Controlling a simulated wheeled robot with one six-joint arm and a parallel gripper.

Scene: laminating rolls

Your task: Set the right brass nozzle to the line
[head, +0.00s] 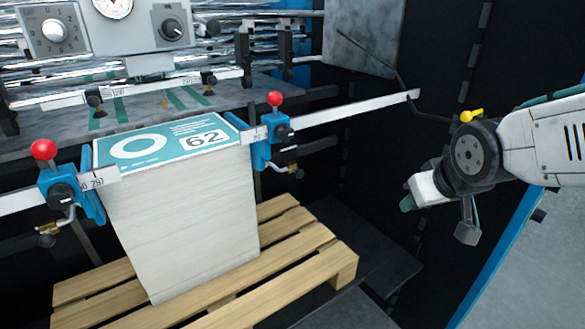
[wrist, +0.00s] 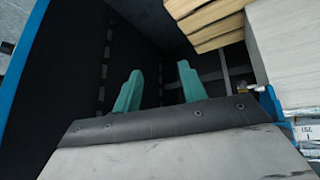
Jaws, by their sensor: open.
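The right brass nozzle (head: 279,168) sits low on the right blue clamp bracket (head: 262,152), beside the paper stack's right corner. It is small and partly shaded, and I cannot make out a line on it. In the wrist view the blue bracket (wrist: 272,103) shows at the right edge, with a small fitting at its top. My gripper (head: 407,203) is to the right of the nozzle, clearly apart from it. In the wrist view its two green fingers (wrist: 160,90) are spread with nothing between them.
A tall paper stack (head: 185,215) stands on a wooden pallet (head: 300,245). A left bracket with a red knob (head: 43,150) has its own brass nozzle (head: 63,222). A ruler bar (head: 345,112) extends right from the right bracket. Dark open space lies between gripper and stack.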

